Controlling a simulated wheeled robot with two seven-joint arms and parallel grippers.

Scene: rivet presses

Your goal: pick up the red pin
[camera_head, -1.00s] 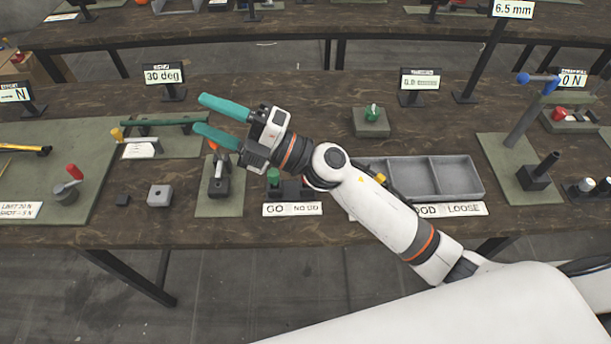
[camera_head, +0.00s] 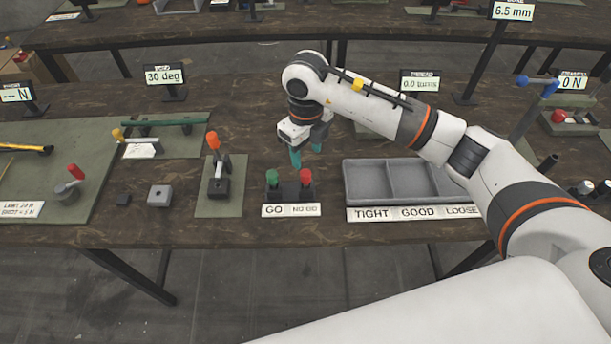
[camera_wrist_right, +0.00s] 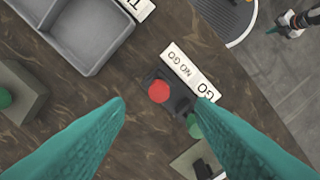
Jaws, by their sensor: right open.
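The red pin (camera_head: 305,176) stands upright in a dark block (camera_head: 290,193) behind the GO / NO GO label, to the right of a green pin (camera_head: 272,177). My right gripper (camera_head: 306,156) points down just behind and above it, open and empty. In the right wrist view the red pin's round top (camera_wrist_right: 159,92) shows between the teal fingertips (camera_wrist_right: 161,104), apart from both. The green pin (camera_wrist_right: 194,126) is partly hidden by the right-hand finger there. A small white and teal part at that view's top right looks like my left gripper (camera_wrist_right: 284,23); its jaws are too small to tell.
A grey tray (camera_head: 350,184) with the TIGHT, GOOD and LOOSE label stands to the right. An orange-topped fixture (camera_head: 215,175) on a green mat and a grey block (camera_head: 160,195) stand to the left. Wood is bare behind the pins.

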